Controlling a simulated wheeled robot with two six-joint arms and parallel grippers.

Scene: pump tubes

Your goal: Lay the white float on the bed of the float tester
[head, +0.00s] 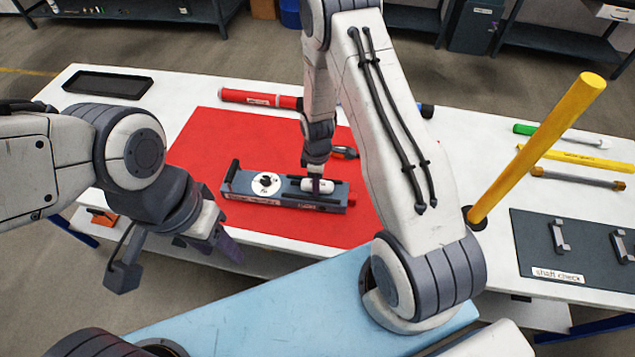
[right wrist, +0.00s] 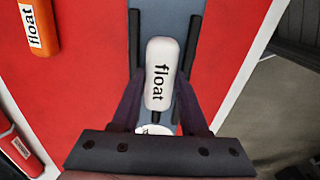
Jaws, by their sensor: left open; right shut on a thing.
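The white float (head: 319,186) is held in my right gripper (head: 317,178), over the right part of the float tester (head: 245,186). In the right wrist view the float (right wrist: 158,85) lies lengthwise between the fingers, its "float" label facing the camera. It is roughly in line with the tester bed (right wrist: 165,18), between two dark rails. I cannot tell whether it touches the bed. My left gripper (head: 178,261) is open and empty, in front of the table's left part.
The tester stands on a red mat (head: 215,140). An orange float (right wrist: 40,28) lies behind it. A red tube (head: 262,98) lies at the back. A yellow post (head: 535,150) and the shaft check board (head: 585,262) are at the right. A black tray (head: 108,84) is at the back left.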

